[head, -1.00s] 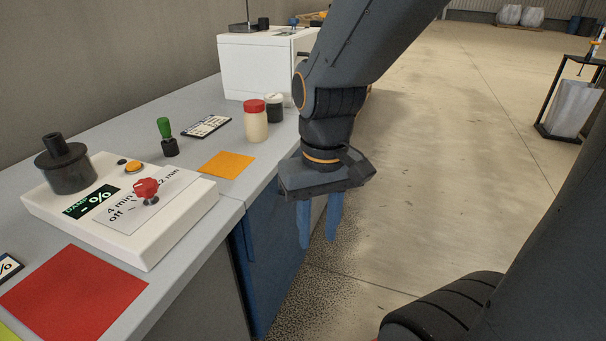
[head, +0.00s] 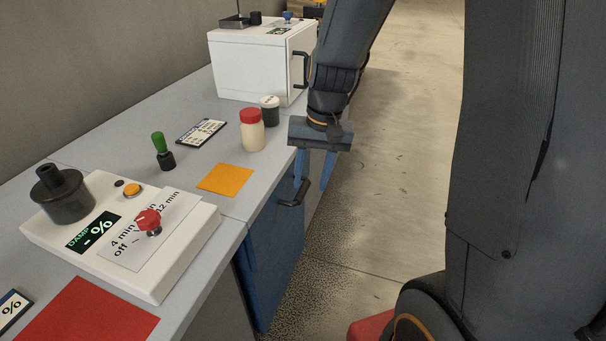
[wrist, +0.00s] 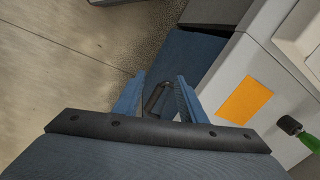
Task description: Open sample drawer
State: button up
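A blue drawer front (head: 268,262) is set in the bench below the grey worktop. Its dark bar handle (head: 293,193) sticks out near the top edge. My gripper (head: 312,186) points down at the handle, with its two blue fingers apart. In the wrist view the handle (wrist: 156,98) lies between the fingertips (wrist: 158,98), with a gap on each side. I cannot tell how deep the handle sits between them. The drawer looks shut, though the arm hides part of its edge.
A white device with a red knob (head: 149,221) and an orange card (head: 225,180) lie on the worktop (head: 200,160). A jar with a red lid (head: 252,130) and a white box (head: 250,72) stand farther back. The floor to the right is open.

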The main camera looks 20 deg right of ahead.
jog(key=w+m+p, duration=0.2)
jog(key=w+p, duration=0.2)
jog(key=w, duration=0.1)
jog(key=m+p, duration=0.2)
jog(key=p, duration=0.3)
send_near(302, 190)
jog(key=shift+t, duration=0.3)
jog(key=shift+w+a+f+p, duration=0.1)
jog(key=shift+a+f+p, duration=0.05)
jog(key=shift+f, duration=1.3)
jog(key=shift+a+f+p, duration=0.1)
jog(key=shift+a+f, duration=0.05)
jog(key=shift+f, duration=1.25)
jog(key=shift+w+a+f+p, duration=0.1)
jog(key=shift+a+f+p, duration=0.05)
jog(key=shift+f, duration=1.3)
jog(key=shift+c, duration=0.3)
grip_shut()
